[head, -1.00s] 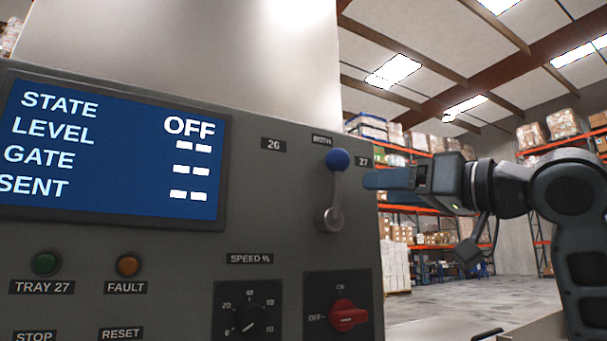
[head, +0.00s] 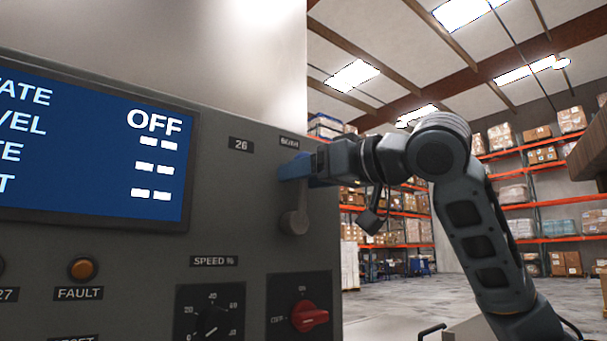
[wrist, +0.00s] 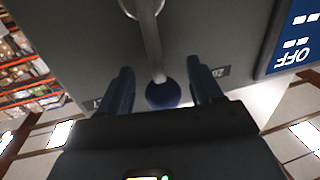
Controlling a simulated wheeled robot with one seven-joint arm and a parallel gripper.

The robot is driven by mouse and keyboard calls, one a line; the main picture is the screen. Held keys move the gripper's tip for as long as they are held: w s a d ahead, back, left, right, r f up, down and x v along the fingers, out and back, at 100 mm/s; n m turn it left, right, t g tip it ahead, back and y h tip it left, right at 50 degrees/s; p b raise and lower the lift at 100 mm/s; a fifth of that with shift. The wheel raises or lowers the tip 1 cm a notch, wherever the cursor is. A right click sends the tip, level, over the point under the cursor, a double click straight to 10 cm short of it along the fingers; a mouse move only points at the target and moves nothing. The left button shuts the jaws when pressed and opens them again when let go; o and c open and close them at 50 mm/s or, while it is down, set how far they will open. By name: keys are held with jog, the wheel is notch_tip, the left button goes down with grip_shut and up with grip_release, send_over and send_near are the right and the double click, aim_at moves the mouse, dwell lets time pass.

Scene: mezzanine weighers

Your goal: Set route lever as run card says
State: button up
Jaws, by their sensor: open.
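The route lever (head: 294,222) is on the grey panel's right part, its metal arm pointing up from its hub. In the wrist view its blue ball knob (wrist: 163,95) lies between the two fingers of my gripper (wrist: 158,72), with a gap on each side. In the head view my gripper (head: 292,168) covers the knob. The gripper is open. A label 26 (head: 241,144) is left of the lever, and a label that reads BOTH (head: 290,141) is above it. The 27 label is hidden in the head view. No run card is in view.
The blue display (head: 90,150) shows OFF and dashes. Below are an orange FAULT lamp (head: 82,269), a SPEED % dial (head: 211,322) and a red rotary switch (head: 309,317) close under the lever. Open warehouse floor and racks lie to the right.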

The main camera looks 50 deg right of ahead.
jog(key=shift+w, duration=0.4)
jog(key=shift+c, duration=0.3)
grip_shut()
